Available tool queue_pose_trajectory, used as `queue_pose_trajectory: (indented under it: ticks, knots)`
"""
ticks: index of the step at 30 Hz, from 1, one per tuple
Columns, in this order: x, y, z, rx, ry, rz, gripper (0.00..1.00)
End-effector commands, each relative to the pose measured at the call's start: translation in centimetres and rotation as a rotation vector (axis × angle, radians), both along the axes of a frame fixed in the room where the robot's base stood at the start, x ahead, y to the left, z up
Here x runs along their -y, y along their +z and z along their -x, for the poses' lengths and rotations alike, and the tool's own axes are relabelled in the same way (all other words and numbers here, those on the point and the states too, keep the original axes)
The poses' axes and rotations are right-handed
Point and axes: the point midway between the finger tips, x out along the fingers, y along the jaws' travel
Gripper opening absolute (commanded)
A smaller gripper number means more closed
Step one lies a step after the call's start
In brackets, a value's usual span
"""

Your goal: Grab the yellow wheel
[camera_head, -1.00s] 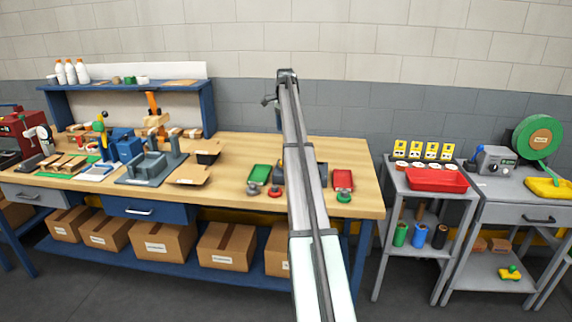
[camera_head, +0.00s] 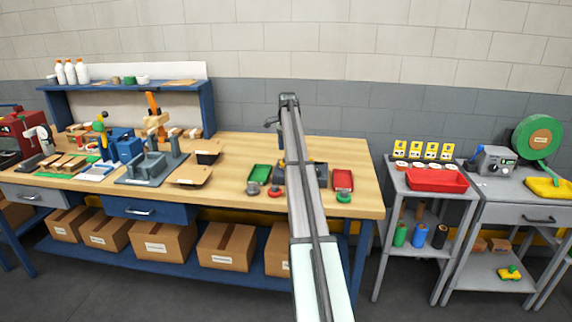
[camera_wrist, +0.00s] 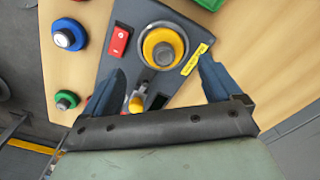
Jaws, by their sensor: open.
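The yellow wheel (camera_wrist: 176,38) is a thick yellow ring around a grey hub in the wrist view. It sits on a dark grey panel (camera_wrist: 133,63) on the wooden bench. My gripper (camera_wrist: 161,65) is open and empty. Its two blue-grey fingers point toward the panel, one on each side of the wheel's lower end, and seem apart from it. In the head view the panel's box (camera_head: 318,172) is partly hidden behind my arm, and the wheel cannot be made out there.
On the panel are a red switch (camera_wrist: 118,41), a small yellow knob (camera_wrist: 137,102) and a yellow label (camera_wrist: 194,60). A blue button (camera_wrist: 69,34) and a green button (camera_wrist: 66,100) stand to the left. A red tray (camera_head: 343,179) and a green tray (camera_head: 260,172) flank the box.

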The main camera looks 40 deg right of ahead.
Motion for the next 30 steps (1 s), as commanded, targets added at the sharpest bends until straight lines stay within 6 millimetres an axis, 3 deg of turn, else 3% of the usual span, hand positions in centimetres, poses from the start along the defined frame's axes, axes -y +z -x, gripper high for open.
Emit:
queue_pose_trajectory:
  ticks: [9, 17, 30]
  knots:
    - [-0.2, -4.0, -0.5, -0.001, 0.0, 0.0, 0.92]
    - [-0.2, -4.4, -0.6, -0.001, 0.0, 0.0, 0.92]
    - [-0.2, -4.3, -0.6, -0.001, 0.0, 0.0, 0.51]
